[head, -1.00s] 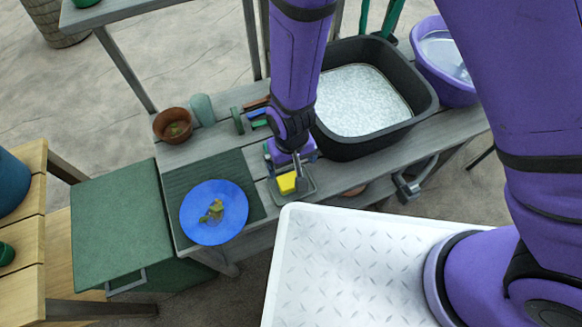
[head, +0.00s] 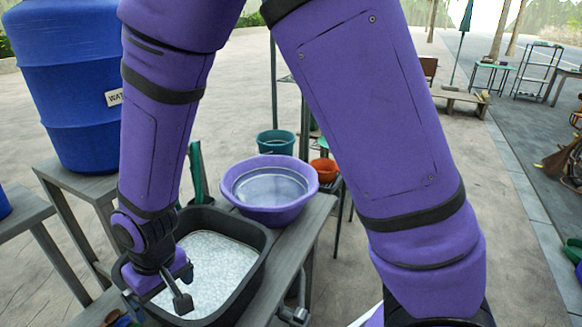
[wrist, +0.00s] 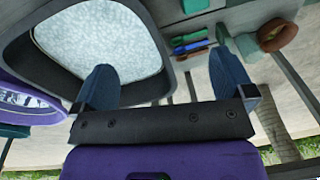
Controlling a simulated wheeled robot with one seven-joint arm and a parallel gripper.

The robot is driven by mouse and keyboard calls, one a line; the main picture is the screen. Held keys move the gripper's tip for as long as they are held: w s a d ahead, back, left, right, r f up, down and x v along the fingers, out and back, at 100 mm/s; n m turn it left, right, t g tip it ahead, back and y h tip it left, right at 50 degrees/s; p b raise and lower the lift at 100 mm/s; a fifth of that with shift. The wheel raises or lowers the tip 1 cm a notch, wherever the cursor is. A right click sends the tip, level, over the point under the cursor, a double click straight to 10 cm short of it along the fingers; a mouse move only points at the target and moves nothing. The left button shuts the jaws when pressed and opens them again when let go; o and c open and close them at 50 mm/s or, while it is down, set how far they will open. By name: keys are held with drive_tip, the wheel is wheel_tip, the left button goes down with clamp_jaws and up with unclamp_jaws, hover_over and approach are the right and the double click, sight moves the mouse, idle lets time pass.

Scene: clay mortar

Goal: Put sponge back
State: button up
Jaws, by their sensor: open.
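The yellow sponge does not show in either current view. A grey-green tray (wrist: 194,5) shows only in part at the top edge of the wrist view, and no yellow shows on its visible part. My gripper (wrist: 165,82) is open, with its two blue fingers wide apart and nothing between them. In the wrist view the left finger overlaps the rim of the tub.
A purple basin (head: 268,205) of water stands behind the tub. A blue barrel (head: 70,90) stands at the left. In the wrist view, brushes (wrist: 190,44), a teal cup (wrist: 245,46) and a brown pot (wrist: 278,36) stand along the bench. Paved floor is open behind.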

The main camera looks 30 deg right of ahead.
drive_tip(key=w+d+r+m+t, duration=0.1)
drive_tip(key=d+r+m+t, duration=0.1)
drive_tip(key=d+r, duration=1.4)
drive_tip(key=s+d+r+m+t+h, duration=0.1)
drive_tip(key=s+d+r+m+t, duration=0.1)
drive_tip(key=s+d+r, duration=1)
drive_tip(key=shift+s+d+m+t, duration=0.35)
drive_tip(key=shift+s+d, duration=0.25)
drive_tip(key=shift+d, duration=0.3)
drive_tip(key=shift+r, duration=0.1)
